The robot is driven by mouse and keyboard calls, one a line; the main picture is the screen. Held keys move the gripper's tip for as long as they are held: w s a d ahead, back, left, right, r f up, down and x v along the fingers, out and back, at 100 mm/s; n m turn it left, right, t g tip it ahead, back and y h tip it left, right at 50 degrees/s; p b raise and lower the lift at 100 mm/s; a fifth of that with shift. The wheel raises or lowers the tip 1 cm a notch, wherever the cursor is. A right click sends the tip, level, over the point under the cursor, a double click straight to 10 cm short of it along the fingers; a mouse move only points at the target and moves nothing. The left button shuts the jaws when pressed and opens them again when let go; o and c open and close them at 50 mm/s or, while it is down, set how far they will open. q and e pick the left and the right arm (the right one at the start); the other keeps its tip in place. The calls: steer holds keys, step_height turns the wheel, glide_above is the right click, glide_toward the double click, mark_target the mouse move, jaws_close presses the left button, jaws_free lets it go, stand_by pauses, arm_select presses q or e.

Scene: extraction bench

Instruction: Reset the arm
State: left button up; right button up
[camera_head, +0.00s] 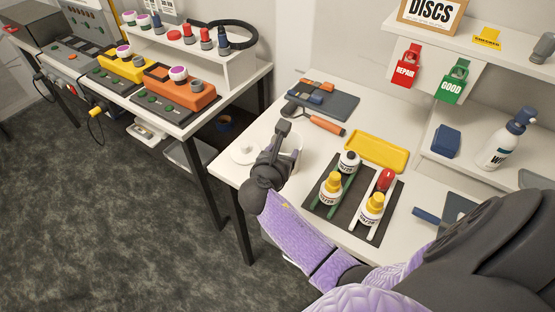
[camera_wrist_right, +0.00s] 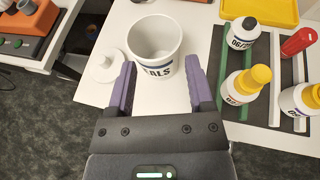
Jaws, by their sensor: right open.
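My right gripper (camera_head: 283,130) reaches over the left part of the white bench, its arm in a purple sleeve coming from the lower right. In the right wrist view the two purple-faced fingers (camera_wrist_right: 161,68) stand wide apart with nothing between them. A white cup (camera_wrist_right: 154,38) with dark lettering stands just beyond the fingertips; in the head view it is partly hidden behind the gripper (camera_head: 298,158). A round white lid (camera_head: 243,151) lies left of the gripper, and it also shows in the right wrist view (camera_wrist_right: 107,66). My left gripper is out of view.
A dark rack (camera_head: 330,208) holds several bottles and a red item right of the gripper. A yellow tray (camera_head: 376,152) and an orange-handled tool (camera_head: 327,124) lie behind. A shelf (camera_head: 470,43) stands at the right. A second bench (camera_head: 190,125) with devices is at the left.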

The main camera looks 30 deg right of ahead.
steer(key=s+a+f+m+g+y, duration=0.25)
steer(key=s+a+m+y, duration=0.3)
steer(key=s+m, duration=0.6)
steer(key=s+a+f+m+g+y, duration=0.1)
steer(key=s+a+m+g+y, duration=0.35)
steer(key=s+m, duration=0.65)
step_height(320, 180, down, 26)
steer(key=s+a+m+b, duration=0.1)
steer(key=s+b, duration=0.1)
steer(key=b, duration=0.6)
arm_select(q)
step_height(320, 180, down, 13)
steer(key=b, duration=0.5)
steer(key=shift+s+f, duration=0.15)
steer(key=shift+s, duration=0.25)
arm_select(e)
steer(key=s+d+f+g, duration=0.1)
steer(key=s+d+f, duration=0.1)
steer(key=s+f, duration=1.1)
step_height(320, 180, down, 3)
steer(key=shift+d+r, duration=0.1)
steer(key=shift+d, duration=0.15)
